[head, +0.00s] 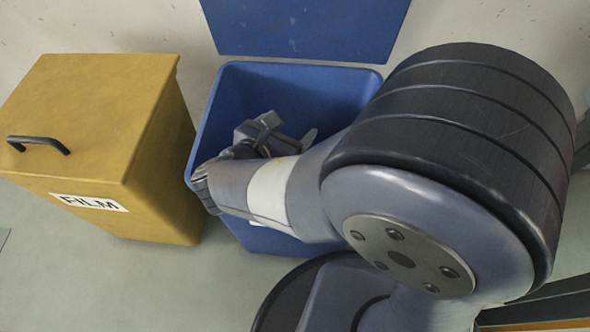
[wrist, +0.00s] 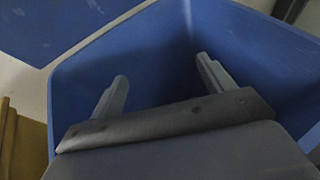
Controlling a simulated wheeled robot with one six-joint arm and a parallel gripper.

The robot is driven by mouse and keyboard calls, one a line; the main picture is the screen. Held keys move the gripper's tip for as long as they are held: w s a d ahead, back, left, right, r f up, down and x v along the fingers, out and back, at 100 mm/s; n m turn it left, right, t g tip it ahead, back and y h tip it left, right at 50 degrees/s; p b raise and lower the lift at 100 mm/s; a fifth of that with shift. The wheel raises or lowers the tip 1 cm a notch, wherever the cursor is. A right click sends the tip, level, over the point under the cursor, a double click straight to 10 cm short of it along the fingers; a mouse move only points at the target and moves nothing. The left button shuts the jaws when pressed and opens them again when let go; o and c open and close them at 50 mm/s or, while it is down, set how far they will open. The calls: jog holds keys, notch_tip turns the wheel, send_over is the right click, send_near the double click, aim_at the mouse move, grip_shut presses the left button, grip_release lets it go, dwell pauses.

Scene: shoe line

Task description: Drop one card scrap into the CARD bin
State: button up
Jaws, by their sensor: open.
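A blue bin (head: 225,100) stands open at the middle of the head view, its blue lid (head: 305,25) raised behind it. My arm covers most of its front, so I cannot read its label. The bin's inner walls also fill much of the wrist view (wrist: 110,65). My gripper (head: 288,134) is over the bin's mouth, and its two fingers (wrist: 162,72) are spread apart with nothing between them. No card scrap shows in either view. The part of the bin's floor that I can see is dark, and the rest is hidden.
A yellow bin (head: 95,110) labelled FILM stands close on the left, its lid shut, with a black handle on top. It also shows at the left edge of the wrist view (wrist: 25,145). A pale wall is behind the bins. Grey floor is clear at the lower left.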

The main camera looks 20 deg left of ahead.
jog(key=shift+p+v, duration=0.5)
jog(key=shift+v, duration=1.6)
jog(key=b+x, duration=0.4)
jog(key=x, duration=0.7)
jog(key=shift+r+p, duration=1.95)
jog(key=shift+r, duration=0.2)
jog(key=shift+f, duration=0.1)
